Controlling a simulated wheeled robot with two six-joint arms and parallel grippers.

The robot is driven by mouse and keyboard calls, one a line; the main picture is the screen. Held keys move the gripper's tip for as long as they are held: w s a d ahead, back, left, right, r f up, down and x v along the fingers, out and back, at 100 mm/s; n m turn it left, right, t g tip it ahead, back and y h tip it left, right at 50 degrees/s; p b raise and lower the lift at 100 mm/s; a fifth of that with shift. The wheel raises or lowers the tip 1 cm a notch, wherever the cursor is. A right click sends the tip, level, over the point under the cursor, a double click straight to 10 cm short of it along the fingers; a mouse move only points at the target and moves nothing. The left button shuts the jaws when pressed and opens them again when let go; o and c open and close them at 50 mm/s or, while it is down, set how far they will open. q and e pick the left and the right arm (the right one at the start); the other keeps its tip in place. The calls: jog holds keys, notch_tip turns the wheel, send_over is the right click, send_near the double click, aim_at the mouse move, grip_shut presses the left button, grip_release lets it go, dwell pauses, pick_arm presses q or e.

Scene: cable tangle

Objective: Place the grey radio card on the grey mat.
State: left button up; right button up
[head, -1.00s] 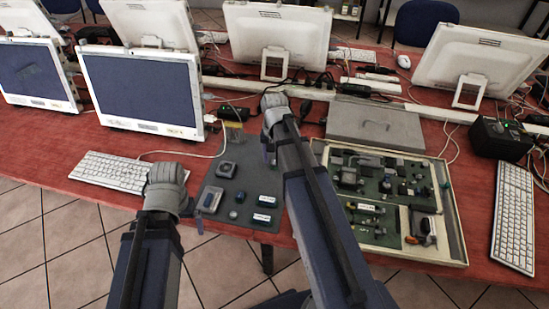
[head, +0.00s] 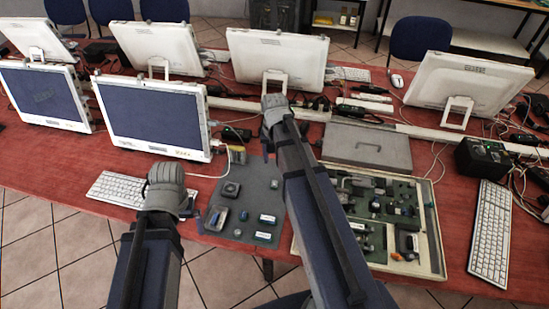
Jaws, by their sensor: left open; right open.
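The grey mat (head: 259,188) lies on the red table in the middle, with several small parts on it. My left gripper (head: 167,187) is open, left of the mat over the table's front edge. My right gripper (head: 273,108) is open, near the mat's far right corner. Its arm covers the mat's right side. The fingertips of both are largely hidden.
A cream tray (head: 437,230) of circuit parts lies to the right, partly behind my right arm. A closed grey case (head: 367,147) lies behind it. Keyboards (head: 491,230) flank the work area, a black box (head: 484,160) stands at right, and monitors (head: 155,117) and cables fill the back.

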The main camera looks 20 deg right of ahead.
jog(key=s+a+n, duration=0.5)
jog(key=s+a, duration=0.1)
jog(key=a, duration=0.4)
jog(key=s+a+n+h, duration=0.1)
jog(key=s+a+n, duration=0.5)
jog(key=a, duration=0.5)
jog(key=shift+s, duration=0.35)
jog(key=shift+a, duration=0.1)
